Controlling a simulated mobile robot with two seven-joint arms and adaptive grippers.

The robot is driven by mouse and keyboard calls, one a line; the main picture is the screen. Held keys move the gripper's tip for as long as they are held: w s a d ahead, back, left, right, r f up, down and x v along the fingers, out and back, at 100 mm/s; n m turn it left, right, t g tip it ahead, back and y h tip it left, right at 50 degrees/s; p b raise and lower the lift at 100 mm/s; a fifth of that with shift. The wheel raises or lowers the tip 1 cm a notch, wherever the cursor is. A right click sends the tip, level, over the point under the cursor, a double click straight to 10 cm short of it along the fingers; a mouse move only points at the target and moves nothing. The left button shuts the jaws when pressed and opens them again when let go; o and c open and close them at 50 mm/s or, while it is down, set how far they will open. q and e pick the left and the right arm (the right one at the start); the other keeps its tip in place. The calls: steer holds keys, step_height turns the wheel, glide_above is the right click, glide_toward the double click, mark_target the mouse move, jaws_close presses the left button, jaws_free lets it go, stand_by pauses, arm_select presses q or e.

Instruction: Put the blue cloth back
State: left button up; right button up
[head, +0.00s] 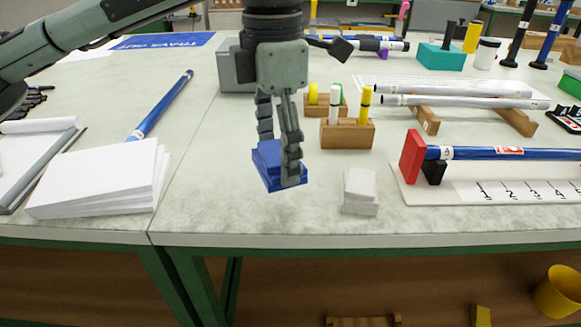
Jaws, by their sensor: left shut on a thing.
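The blue cloth (268,178) is a folded dark blue stack low over or on the pale table, left of centre in the head view. My left gripper (279,170) points down from above and is shut on the blue cloth. Its fingers cover the cloth's right part. I cannot tell whether the cloth touches the table. My right gripper is not in view.
A small white stack (359,191) lies right of the cloth. Behind it a wooden block (347,134) holds markers. A rod gauge (430,180) stands at right, white sheets (100,180) at left. The table's front edge is close.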

arm_select(q)
glide_above(292, 188)
step_height(292, 188, down, 3)
steer(key=shift+r, duration=0.15)
steer(key=shift+f+p, duration=0.5)
steer(key=shift+f, duration=1.55)
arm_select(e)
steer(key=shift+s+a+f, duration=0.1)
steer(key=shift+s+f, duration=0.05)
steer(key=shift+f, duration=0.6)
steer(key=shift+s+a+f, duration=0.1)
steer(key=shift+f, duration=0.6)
arm_select(q)
steer(key=shift+f, duration=0.1)
steer(key=o, duration=0.9)
steer(key=shift+o, duration=0.6)
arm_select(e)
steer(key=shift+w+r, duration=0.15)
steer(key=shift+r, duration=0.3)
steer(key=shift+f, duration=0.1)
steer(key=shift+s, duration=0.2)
